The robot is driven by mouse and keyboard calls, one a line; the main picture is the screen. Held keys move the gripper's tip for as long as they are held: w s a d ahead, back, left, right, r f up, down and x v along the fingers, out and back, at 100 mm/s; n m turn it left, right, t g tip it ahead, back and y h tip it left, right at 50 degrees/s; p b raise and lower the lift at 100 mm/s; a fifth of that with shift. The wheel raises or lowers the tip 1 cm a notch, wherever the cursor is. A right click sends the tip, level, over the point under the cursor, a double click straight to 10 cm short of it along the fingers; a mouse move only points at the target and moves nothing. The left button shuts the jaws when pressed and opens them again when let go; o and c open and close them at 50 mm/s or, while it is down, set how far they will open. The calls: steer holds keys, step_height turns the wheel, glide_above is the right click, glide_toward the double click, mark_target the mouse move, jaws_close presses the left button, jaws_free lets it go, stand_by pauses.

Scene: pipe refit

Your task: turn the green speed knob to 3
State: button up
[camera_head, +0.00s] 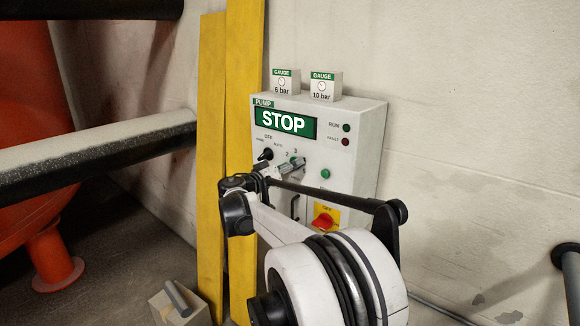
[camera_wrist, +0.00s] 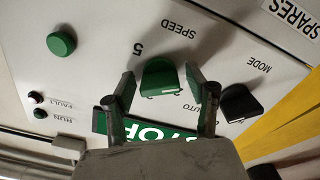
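The green speed knob (camera_wrist: 160,78) shows in the wrist view on the white pump panel (camera_head: 360,130). That view is upside down, with a "5" beside the knob; the other scale marks there are hidden. My gripper (camera_wrist: 164,88) is open, with one finger on each side of the knob and a small gap visible on both sides. In the head view my gripper (camera_head: 285,166) is at the panel under the marks 2 and 3 and mostly hides the knob. Which mark the knob points to I cannot tell. The panel display (camera_head: 285,122) reads STOP.
The black mode knob (camera_wrist: 240,103) is close beside my right-hand finger in the wrist view. A round green button (camera_wrist: 61,43) is farther left. A red switch on a yellow plate (camera_head: 325,219) is lower on the panel. Two gauge boxes (camera_head: 325,88) stand on top. Yellow planks (camera_head: 212,160) lean at left.

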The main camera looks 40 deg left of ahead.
steer(key=c, duration=1)
steer(key=shift+o, duration=0.2)
steer(key=shift+f+n+b, duration=0.1)
steer(key=shift+n+b, duration=0.3)
steer(key=n+b, duration=0.2)
steer(key=n, duration=0.1)
steer(key=shift+n+b, duration=0.35)
steer(key=shift+n, duration=0.05)
steer(key=n+b, duration=0.2)
steer(key=n, duration=0.3)
steer(key=shift+n, duration=0.3)
steer(key=n+b, duration=0.1)
steer(key=n, duration=0.2)
steer(key=shift+n+b, duration=0.3)
steer(key=n, duration=0.3)
steer(key=shift+n+b, duration=0.3)
steer(key=shift+b, duration=0.1)
steer(key=n+b, duration=0.1)
steer(key=n, duration=0.5)
steer(key=shift+n, duration=0.4)
